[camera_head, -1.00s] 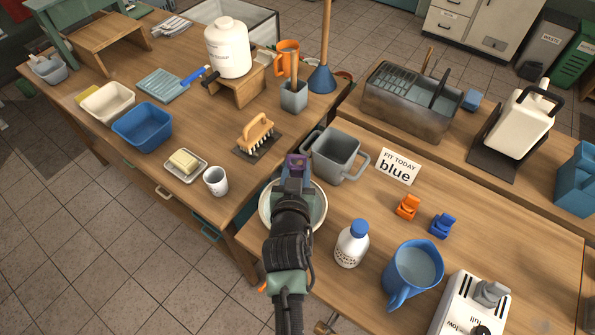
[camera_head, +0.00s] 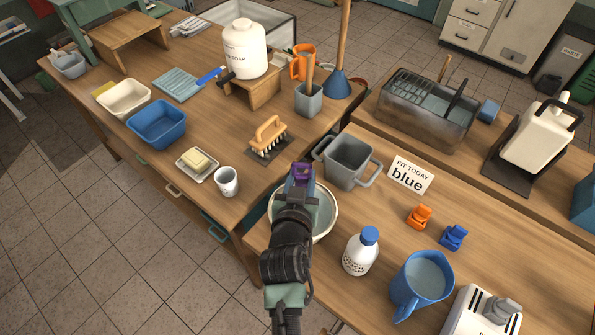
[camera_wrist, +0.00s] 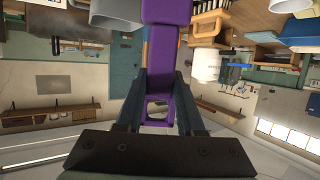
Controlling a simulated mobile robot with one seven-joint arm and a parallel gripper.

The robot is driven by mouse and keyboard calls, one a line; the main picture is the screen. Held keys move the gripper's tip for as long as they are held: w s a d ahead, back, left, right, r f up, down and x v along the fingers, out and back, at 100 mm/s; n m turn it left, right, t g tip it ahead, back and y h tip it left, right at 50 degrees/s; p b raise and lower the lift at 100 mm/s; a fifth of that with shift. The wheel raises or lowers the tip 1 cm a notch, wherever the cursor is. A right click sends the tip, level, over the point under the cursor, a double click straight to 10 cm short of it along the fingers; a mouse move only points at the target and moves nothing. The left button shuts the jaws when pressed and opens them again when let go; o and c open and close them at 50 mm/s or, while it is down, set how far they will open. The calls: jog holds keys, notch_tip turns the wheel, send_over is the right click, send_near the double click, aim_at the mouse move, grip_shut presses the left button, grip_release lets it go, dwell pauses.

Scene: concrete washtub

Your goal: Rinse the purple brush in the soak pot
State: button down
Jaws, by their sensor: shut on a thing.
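My gripper (camera_head: 300,190) is shut on the purple brush (camera_head: 302,171). In the wrist view the purple handle (camera_wrist: 160,75) runs between the two fingers; the bristles cannot be made out. In the head view the brush is over the far part of a round pale basin (camera_head: 328,222), beside a grey two-handled pot (camera_head: 347,172) that is probably the soak pot. The pot stands upright to the right of the brush. The brush is outside the pot's opening. My arm hides part of the basin.
A blue-capped bottle (camera_head: 360,252) and blue jug (camera_head: 419,287) stand to the right. An orange-handled brush (camera_head: 268,135) lies beyond on a dark mat. A white cup (camera_head: 227,182) is at left. A sign reading blue (camera_head: 411,174) lies right of the pot.

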jog(key=shift+s+d, duration=0.15)
jog(key=shift+d, duration=0.1)
notch_tip(320, 180, up, 7)
jog(key=p, duration=0.5)
jog(key=shift+p, duration=0.35)
jog(key=shift+f, duration=0.1)
dwell(1.2)
